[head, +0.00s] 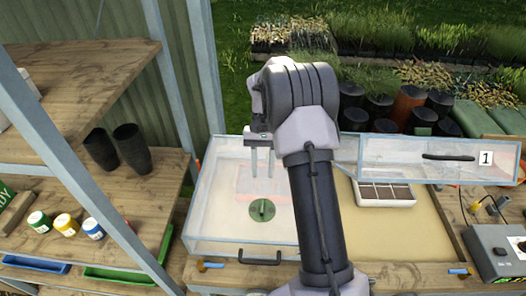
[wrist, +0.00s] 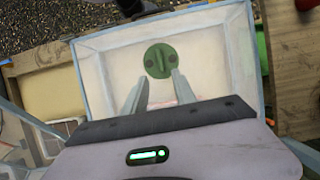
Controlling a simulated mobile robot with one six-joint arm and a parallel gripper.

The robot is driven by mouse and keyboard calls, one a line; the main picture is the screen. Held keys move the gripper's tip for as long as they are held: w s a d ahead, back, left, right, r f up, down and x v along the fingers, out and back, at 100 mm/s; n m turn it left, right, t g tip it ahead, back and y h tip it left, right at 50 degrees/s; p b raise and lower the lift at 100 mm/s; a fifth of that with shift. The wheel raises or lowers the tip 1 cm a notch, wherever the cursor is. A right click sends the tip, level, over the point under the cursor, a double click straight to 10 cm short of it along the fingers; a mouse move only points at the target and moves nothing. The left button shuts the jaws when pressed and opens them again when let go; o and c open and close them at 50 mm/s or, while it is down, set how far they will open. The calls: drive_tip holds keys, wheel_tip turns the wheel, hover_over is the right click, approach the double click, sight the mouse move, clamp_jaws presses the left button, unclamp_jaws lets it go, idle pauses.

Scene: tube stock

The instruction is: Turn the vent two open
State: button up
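A round green vent (head: 263,210) with a raised grip bar sits on the clear lid (head: 215,222) of the left-hand box. I see no number beside it. In the wrist view the vent (wrist: 160,61) shows its bar running up and down the picture, with a dark spot on each side. My gripper (head: 261,177) is open and empty, above the lid and behind the vent in the head view. In the wrist view its two fingers (wrist: 159,84) point toward the vent, apart from it. Nothing of the vent's bar is hidden.
A black handle (head: 260,261) is on the left box's front. Beside it a raised clear lid labelled 1 (head: 486,158) stands above a seed tray (head: 384,193). Shelves with pots (head: 128,150) stand left. A grey control box (head: 497,258) is at right.

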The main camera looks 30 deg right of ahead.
drive_tip(key=p+v, duration=0.1)
drive_tip(key=v, duration=0.4)
drive_tip(key=shift+w+r, duration=0.15)
